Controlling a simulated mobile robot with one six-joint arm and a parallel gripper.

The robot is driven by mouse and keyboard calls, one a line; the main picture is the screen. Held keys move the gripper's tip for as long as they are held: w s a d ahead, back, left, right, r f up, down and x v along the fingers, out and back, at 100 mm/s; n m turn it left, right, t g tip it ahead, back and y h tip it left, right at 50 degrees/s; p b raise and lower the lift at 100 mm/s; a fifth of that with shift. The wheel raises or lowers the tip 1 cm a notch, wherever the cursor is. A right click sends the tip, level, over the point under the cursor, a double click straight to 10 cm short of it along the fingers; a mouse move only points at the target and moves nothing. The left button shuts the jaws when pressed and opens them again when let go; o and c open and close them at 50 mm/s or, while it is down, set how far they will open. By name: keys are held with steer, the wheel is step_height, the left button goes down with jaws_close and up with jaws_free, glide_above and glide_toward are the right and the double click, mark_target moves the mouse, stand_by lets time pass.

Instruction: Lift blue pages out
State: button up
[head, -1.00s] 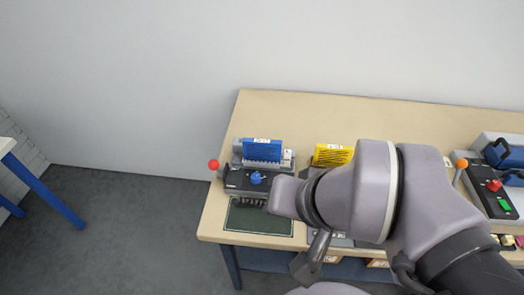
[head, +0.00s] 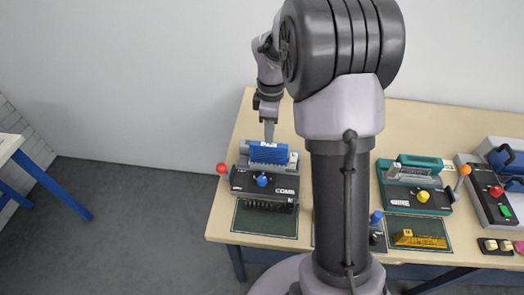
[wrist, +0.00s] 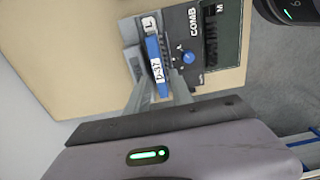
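The blue pages (head: 268,152) stand upright in the slot of the grey comb machine (head: 264,183) at the table's left end. They also show in the wrist view (wrist: 154,58), with a white label reading D-37 on their top edge. My gripper (head: 269,137) points down just above them. In the wrist view its two fingers (wrist: 160,88) are apart, on either side of the near end of the pages. I cannot tell whether the fingers touch them.
A red-knobbed lever (head: 222,168) sticks out left of the machine. A dark green mat (head: 265,222) lies in front. My arm hides the table's middle. A green machine (head: 415,190) and a yellow piece (head: 420,238) stand to the right. The table behind the machine is clear.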

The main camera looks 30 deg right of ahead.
mark_target(269, 152)
steer(key=f+b, duration=0.1)
steer(key=f, duration=0.2)
steer(key=f+b, duration=0.2)
steer(key=f, duration=0.2)
steer(key=f+b, duration=0.1)
steer(key=f, duration=0.2)
steer(key=shift+w+f, duration=0.25)
steer(key=shift+r, duration=0.1)
jaws_close()
